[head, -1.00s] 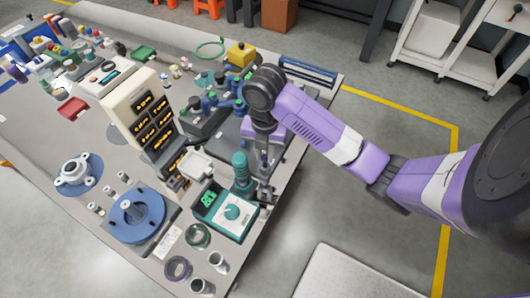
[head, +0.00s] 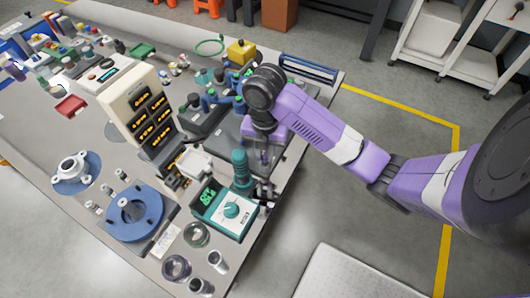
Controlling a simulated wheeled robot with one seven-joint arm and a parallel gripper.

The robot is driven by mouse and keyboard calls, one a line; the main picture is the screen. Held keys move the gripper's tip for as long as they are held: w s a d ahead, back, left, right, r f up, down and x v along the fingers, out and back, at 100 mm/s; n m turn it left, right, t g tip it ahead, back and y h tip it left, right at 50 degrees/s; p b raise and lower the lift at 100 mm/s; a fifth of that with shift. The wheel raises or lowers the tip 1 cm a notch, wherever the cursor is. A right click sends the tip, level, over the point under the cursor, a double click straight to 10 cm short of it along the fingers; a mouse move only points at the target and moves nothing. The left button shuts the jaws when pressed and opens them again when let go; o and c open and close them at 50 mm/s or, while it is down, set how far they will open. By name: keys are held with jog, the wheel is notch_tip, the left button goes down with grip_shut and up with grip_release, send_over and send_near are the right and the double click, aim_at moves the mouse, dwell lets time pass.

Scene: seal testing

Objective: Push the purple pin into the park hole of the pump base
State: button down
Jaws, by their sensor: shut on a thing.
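My gripper (head: 265,188) points down at the right edge of the bench, just right of the teal column.
A teal meter (head: 224,213) with a dial stands close to the left of my gripper, with a teal column (head: 240,168) behind it.

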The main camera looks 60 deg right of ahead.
jog(key=shift+f+b, duration=0.95)
jog(key=shift+b, duration=0.15)
dwell(1.0)
jog(key=c, duration=1.2)
grip_release()
jog(key=shift+c, duration=0.2)
jog(key=shift+r, duration=0.15)
notch_tip(320, 180, up, 9)
jog(key=p, duration=0.8)
